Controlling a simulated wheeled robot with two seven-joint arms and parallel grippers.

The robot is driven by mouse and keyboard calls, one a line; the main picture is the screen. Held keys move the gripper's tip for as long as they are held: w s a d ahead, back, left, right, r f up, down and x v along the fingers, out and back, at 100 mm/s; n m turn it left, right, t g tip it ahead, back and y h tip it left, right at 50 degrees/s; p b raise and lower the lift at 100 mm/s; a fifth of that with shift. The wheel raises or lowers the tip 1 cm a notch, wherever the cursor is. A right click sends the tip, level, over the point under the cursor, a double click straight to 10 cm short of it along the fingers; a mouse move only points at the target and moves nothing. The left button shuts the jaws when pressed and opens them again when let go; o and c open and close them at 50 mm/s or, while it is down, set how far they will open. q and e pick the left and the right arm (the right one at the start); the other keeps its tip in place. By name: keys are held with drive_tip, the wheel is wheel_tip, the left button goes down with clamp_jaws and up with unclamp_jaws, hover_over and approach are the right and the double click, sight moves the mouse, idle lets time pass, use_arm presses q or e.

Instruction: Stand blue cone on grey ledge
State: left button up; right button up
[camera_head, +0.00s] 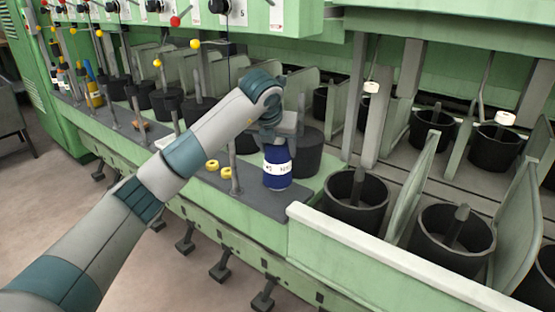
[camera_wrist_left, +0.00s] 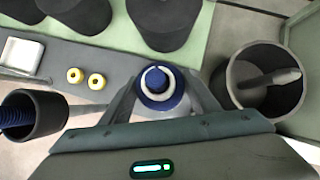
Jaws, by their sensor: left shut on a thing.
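The blue cone (camera_head: 277,170), a blue spool-like body with a white label band, is upright in the jaws of my left gripper (camera_head: 279,143). In the left wrist view I see the cone (camera_wrist_left: 157,84) from above, its round blue and white top between the two fingers. The grey ledge (camera_head: 262,205) runs along the front of the green machine, and the cone's base is at or just above it. I cannot tell whether they touch. The ledge also shows in the left wrist view (camera_wrist_left: 120,67). My right gripper is not in view.
Two yellow rings (camera_head: 212,165) lie on the ledge left of the cone, near a thin upright post (camera_head: 234,170). Black cans (camera_head: 356,200) stand to the right behind a raised green wall (camera_head: 370,250). Several spools and posts crowd the ledge's far left. The ledge front is bare.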

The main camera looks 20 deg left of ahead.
use_arm(q)
wheel_tip(320, 180, down, 3)
drive_tip(key=shift+f, duration=0.3)
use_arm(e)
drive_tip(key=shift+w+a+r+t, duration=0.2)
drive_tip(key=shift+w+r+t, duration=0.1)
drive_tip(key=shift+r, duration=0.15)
use_arm(q)
drive_tip(key=shift+f, duration=0.1)
drive_tip(key=o, duration=1.6)
drive_tip(key=shift+c, duration=0.2)
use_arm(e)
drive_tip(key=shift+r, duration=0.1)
use_arm(q)
drive_tip(key=shift+s+r, duration=0.3)
drive_tip(key=shift+r, duration=0.25)
drive_tip(key=v, duration=0.9)
drive_tip(key=shift+s+d+r, duration=0.1)
drive_tip(key=shift+r, duration=0.1)
drive_tip(key=shift+s+r, duration=0.45)
drive_tip(key=shift+r, duration=0.15)
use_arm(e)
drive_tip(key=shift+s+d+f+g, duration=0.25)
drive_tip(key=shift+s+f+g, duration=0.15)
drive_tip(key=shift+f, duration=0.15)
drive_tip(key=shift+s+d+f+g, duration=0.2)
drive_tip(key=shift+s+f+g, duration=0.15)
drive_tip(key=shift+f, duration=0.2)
